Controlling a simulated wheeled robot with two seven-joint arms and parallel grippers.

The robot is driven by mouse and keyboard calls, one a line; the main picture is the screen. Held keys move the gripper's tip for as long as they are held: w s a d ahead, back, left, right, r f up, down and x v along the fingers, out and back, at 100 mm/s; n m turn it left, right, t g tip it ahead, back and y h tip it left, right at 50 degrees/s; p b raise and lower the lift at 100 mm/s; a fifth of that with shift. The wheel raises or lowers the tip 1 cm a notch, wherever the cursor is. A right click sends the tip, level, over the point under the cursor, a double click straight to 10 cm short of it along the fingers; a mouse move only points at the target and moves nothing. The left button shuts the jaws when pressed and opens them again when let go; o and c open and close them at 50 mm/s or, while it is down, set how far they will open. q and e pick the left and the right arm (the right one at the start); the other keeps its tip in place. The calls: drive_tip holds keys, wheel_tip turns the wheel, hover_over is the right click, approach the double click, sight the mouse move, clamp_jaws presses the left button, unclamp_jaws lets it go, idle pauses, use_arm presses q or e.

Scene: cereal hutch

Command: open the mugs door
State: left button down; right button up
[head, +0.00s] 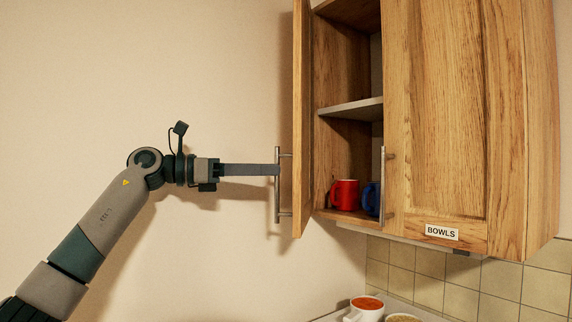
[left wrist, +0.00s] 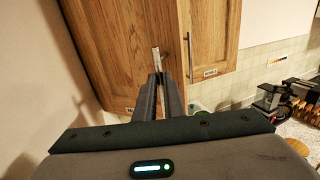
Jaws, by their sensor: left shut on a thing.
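The mugs door (head: 300,120) is the left wooden door of the wall cabinet. It stands swung open and shows nearly edge-on in the head view; in the left wrist view its face (left wrist: 115,55) fills the upper left. My left gripper (head: 276,170) is shut on its vertical metal bar handle (head: 277,205), near the upper half of the bar. The handle also shows between the fingers in the left wrist view (left wrist: 156,58). A red mug (head: 344,195) and a partly hidden blue mug (head: 371,199) stand on the cabinet's lower shelf. My right gripper is not in view.
The bowls door (head: 435,110) is closed, with its own bar handle (head: 383,185) and a BOWLS label (head: 441,232). A dark appliance (left wrist: 270,97) stands at the right. The wall left of the open door is bare.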

use_arm(q)
drive_tip(key=shift+w+a+r, duration=0.2)
drive_tip(key=shift+w+a, duration=0.1)
drive_tip(key=shift+a, duration=0.15)
drive_tip(key=shift+w+a+r, duration=0.15)
drive_tip(key=shift+w+a, duration=0.1)
drive_tip(key=shift+a, duration=0.15)
drive_tip(key=shift+d, duration=0.15)
